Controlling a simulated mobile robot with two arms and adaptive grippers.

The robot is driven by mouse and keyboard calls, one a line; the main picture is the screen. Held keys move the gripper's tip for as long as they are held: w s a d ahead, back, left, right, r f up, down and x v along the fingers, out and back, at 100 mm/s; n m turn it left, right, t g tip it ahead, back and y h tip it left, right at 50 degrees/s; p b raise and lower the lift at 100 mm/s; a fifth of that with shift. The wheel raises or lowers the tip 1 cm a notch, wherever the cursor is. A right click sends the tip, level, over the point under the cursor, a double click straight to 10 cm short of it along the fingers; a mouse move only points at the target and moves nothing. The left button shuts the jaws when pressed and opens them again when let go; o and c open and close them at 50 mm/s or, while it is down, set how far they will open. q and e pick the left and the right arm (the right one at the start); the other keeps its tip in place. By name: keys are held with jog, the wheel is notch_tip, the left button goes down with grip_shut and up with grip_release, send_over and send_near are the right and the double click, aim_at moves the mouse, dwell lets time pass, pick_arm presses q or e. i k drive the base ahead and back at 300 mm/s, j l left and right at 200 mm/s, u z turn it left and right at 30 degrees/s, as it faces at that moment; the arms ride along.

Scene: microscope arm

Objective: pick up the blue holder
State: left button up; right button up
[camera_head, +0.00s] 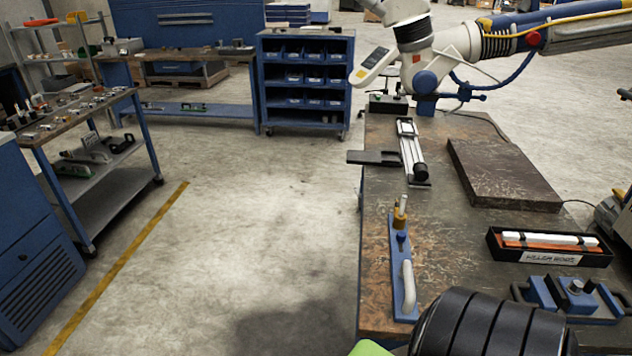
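A long blue holder (393,264) with a white curved handle (408,287) lies along the left edge of the near workbench. A brass-coloured pin and a blue knob stand at its far end. I cannot tell for sure which of the two the task names; the long one looks most like a holder. Neither of my grippers can be made out. A black ribbed part, probably of my arm, covers the near bench edge below the long holder.
The workbench (376,210) also bears a black tray (508,252) with white and orange bars, a flat dark slab (500,172) and a silver rail device (411,150). A white and blue arm (430,62) overhangs its far end. Open floor (255,200) lies left of it.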

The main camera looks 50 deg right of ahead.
aim_at(405, 302)
jog(key=i+j+z, duration=0.1)
jog(key=i, duration=0.3)
jog(key=i+j+z, duration=0.1)
jog(key=i+j, duration=0.15)
jog(key=i, duration=0.15)
jog(key=i+j, duration=0.25)
jog(key=i, duration=0.15)
jog(key=i+l+z, duration=0.15)
jog(key=z, duration=0.35)
jog(key=i+z, duration=0.5)
jog(key=i+j+z, duration=0.1)
jog(key=z, duration=0.4)
jog(key=i+j+z, duration=0.25)
jog(key=z, duration=0.25)
jog(key=i+z, duration=0.15)
jog(key=z, duration=0.25)
jog(key=i+z, duration=0.15)
jog(key=z, duration=0.3)
jog(key=i+j+z, duration=0.1)
jog(key=z, duration=0.3)
jog(key=i+j+z, duration=0.15)
jog(key=z, duration=0.3)
jog(key=i+j+z, duration=0.1)
jog(key=z, duration=0.3)
jog(key=i+j+z, duration=0.15)
jog(key=z, duration=0.15)
jog(key=i+j+z, duration=0.15)
jog(key=j+z, duration=0.2)
